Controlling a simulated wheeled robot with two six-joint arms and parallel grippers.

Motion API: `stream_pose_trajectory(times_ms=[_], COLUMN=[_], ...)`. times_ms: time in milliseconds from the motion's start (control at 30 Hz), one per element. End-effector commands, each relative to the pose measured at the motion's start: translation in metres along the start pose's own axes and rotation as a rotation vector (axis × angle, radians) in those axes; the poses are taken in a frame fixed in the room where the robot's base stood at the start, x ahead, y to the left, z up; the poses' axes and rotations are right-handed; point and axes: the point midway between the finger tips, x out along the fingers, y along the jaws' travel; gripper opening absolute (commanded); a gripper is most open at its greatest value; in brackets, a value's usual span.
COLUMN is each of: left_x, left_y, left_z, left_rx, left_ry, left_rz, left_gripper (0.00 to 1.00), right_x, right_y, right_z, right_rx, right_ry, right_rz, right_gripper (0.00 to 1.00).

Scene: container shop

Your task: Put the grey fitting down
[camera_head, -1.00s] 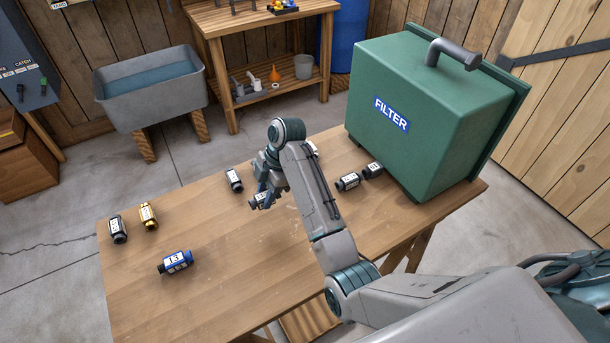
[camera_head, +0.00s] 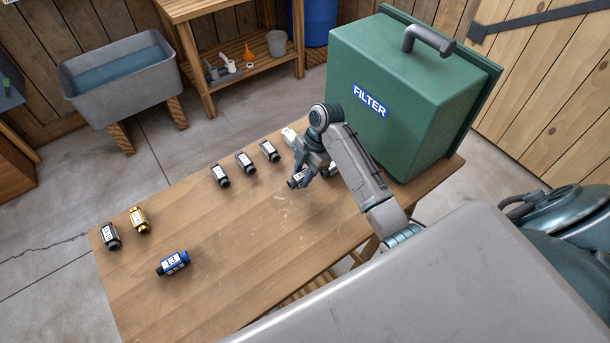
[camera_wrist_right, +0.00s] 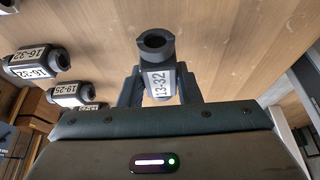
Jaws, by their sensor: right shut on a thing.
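My right gripper (camera_head: 306,172) is shut on a grey fitting (camera_head: 295,182) over the right part of the wooden table (camera_head: 225,235). In the right wrist view the fitting (camera_wrist_right: 157,58) stands out between the two fingers (camera_wrist_right: 160,90), with a white label reading 13-32 and its round open end showing. I cannot tell whether it touches the table top. My left gripper is not in view.
Three grey fittings (camera_head: 245,163) lie in a row left of the gripper. Another is partly hidden behind my arm (camera_head: 333,170). A black (camera_head: 110,236), a gold (camera_head: 139,220) and a blue fitting (camera_head: 173,263) lie further left. The green filter box (camera_head: 410,95) stands at right.

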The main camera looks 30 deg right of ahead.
Motion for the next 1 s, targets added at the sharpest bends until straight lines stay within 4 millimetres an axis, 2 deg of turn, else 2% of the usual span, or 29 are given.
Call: stream_pose_trajectory(times_ms=[133,333,433,733,767,800,867,1000], left_x=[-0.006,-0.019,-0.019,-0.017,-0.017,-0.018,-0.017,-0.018], left_y=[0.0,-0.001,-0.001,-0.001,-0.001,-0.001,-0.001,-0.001], left_z=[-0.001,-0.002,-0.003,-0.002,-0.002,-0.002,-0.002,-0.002], left_rx=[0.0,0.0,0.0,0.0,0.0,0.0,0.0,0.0], left_ry=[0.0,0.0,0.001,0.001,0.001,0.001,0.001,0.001], left_rz=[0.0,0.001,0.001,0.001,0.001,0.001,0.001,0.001], left_gripper=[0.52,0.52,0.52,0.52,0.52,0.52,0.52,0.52], right_x=[0.0,0.024,0.03,0.033,0.033,0.033,0.033,0.032], right_y=[-0.004,-0.004,-0.004,-0.004,-0.004,-0.004,-0.004,-0.004], right_z=[0.007,0.016,0.019,0.021,0.02,0.02,0.02,0.02], right_rx=[0.001,0.002,0.001,0.0,0.0,0.0,0.0,0.0], right_ry=[0.001,0.002,0.001,0.001,0.0,0.0,0.0,0.0], right_rz=[0.0,-0.002,0.0,0.001,0.001,0.001,0.001,0.001], right_gripper=[0.04,0.04,0.04,0.04,0.36,0.44,0.52,0.52])
